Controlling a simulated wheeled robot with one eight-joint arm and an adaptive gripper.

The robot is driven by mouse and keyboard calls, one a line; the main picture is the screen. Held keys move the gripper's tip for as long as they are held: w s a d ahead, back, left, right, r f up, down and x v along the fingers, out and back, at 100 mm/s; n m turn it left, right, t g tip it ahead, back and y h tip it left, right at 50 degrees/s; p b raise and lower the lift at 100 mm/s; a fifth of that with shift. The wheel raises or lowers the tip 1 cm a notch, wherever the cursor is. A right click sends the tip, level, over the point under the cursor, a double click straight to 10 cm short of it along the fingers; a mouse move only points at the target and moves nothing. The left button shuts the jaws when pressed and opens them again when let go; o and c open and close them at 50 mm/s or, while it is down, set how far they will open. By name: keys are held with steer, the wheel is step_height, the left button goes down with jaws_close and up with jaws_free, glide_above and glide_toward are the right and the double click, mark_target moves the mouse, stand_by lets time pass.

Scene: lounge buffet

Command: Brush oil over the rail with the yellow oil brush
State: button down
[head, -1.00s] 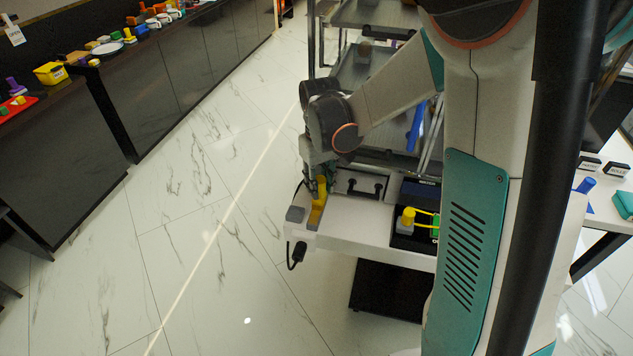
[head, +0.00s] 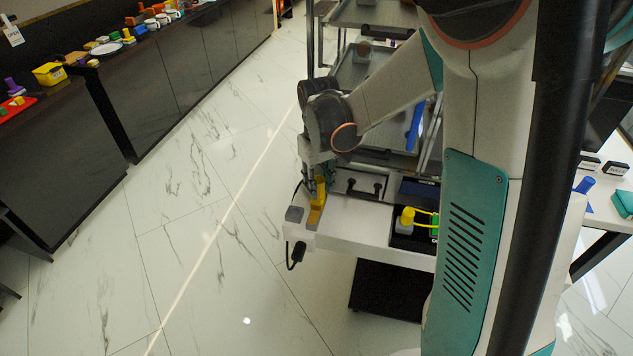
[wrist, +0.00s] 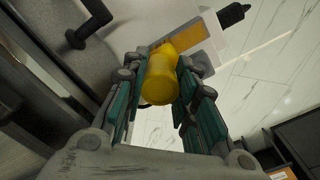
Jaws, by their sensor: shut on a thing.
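The yellow oil brush (wrist: 162,80) is between the two green fingers of my gripper (wrist: 152,85) in the wrist view. My gripper is shut on its rounded handle. In the head view the brush (head: 320,188) is upright or nearly so, over the left end of a white-topped table (head: 350,226). A flat mustard-coloured strip (head: 315,214) lies just below it; it also shows beyond the handle in the wrist view (wrist: 186,38). I cannot tell whether this strip is the rail or part of the brush, nor whether the brush touches the surface.
A panel with black handles (head: 360,184) stands behind. Open floor lies left.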

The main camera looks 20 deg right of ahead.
steer(key=r+p, duration=0.1)
steer(key=s+a+r+p, duration=0.1)
steer(key=r, duration=0.1)
steer(key=s+r+p, duration=0.1)
steer(key=r, duration=0.1)
steer(key=shift+s+a+p, duration=0.2)
steer(key=shift+a+p, duration=0.15)
steer(key=shift+a, duration=0.05)
stand_by(0.3)
